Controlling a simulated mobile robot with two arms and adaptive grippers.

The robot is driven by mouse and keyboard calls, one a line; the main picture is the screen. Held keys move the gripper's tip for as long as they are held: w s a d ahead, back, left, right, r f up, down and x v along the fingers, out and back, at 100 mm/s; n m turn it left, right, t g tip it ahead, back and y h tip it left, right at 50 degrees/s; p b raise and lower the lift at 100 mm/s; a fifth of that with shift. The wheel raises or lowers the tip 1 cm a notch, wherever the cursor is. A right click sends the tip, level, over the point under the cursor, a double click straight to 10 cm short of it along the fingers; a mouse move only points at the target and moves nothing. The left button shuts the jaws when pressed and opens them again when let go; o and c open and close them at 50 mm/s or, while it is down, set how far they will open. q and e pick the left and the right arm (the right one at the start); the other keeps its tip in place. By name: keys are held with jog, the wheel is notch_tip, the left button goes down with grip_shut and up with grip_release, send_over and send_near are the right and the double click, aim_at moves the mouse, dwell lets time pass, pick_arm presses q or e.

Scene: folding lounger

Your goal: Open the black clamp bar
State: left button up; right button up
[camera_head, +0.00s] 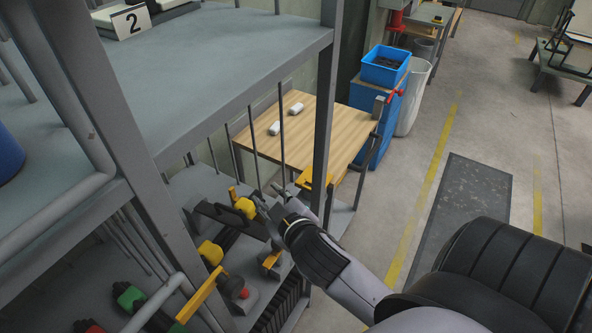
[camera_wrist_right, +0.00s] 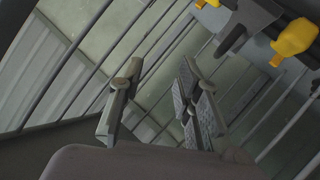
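In the right wrist view, a black bar (camera_wrist_right: 248,22) with yellow knobs (camera_wrist_right: 295,38) shows at the upper right. My right gripper (camera_head: 268,194) reaches in from the right and is close to the yellow knob in the head view; contact cannot be told. In the wrist view its fingers (camera_wrist_right: 158,88) are apart with nothing between them. My left gripper is not in view.
A grey rack post (camera_head: 326,110) and thin upright rods (camera_head: 281,120) stand close to my right arm. The upper shelf (camera_head: 220,55) overhangs the bar. A wooden table (camera_head: 330,135) with two white items is behind. The floor to the right is open.

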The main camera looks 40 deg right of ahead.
jog(key=s+a+f+m+g+y, duration=0.1)
jog(key=s+a+f+g, duration=0.1)
jog(key=s+f+g, duration=0.5)
jog(key=shift+s+a+f+m+y, duration=0.4)
jog(key=shift+s+f, duration=1.95)
jog(key=shift+s, duration=0.25)
